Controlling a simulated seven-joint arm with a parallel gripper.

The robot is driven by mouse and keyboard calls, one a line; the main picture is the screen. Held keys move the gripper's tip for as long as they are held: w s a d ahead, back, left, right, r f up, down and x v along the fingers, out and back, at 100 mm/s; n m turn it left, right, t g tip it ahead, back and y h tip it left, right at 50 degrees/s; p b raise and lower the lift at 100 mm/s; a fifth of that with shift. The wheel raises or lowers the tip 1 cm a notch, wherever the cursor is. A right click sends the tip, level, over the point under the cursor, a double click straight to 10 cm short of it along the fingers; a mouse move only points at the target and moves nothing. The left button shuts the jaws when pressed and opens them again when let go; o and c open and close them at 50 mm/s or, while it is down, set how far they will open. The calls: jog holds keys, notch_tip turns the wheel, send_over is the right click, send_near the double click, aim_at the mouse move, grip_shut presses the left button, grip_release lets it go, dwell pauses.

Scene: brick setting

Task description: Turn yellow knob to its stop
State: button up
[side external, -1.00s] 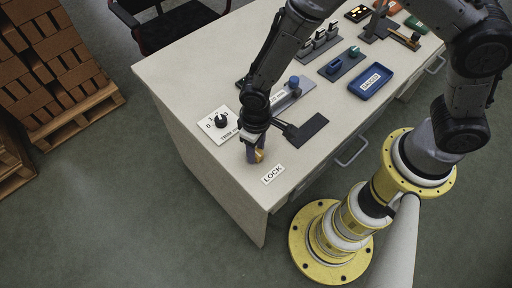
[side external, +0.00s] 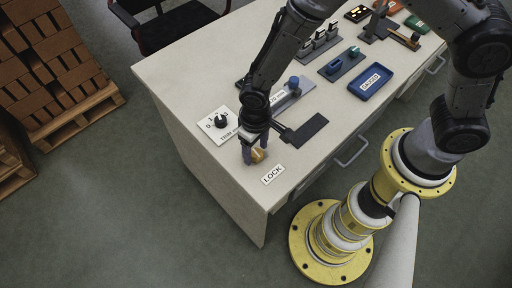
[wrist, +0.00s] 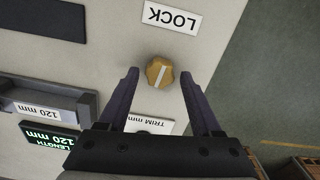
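The yellow knob (wrist: 160,72) sits on the bench top beside the LOCK label (wrist: 172,17). It has a white line across its face, slightly tilted in the wrist view. In the side view the knob (side external: 258,155) is partly behind my fingers. My gripper (wrist: 160,73) is open, with one fingertip on either side of the knob and a visible gap on both sides. In the side view my gripper (side external: 255,154) points down at the knob, low over the bench.
A black dial on a white TRIM plate (side external: 208,132) lies to the left of my gripper. A dark flat plate (side external: 309,129) and a slider with a blue knob (side external: 294,82) lie to the right and behind. The bench's front edge is close.

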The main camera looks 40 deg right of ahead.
aim_at(256, 152)
jog(key=shift+o, duration=0.4)
notch_tip(256, 152, up, 14)
dwell(0.4)
jog(key=shift+f, duration=0.1)
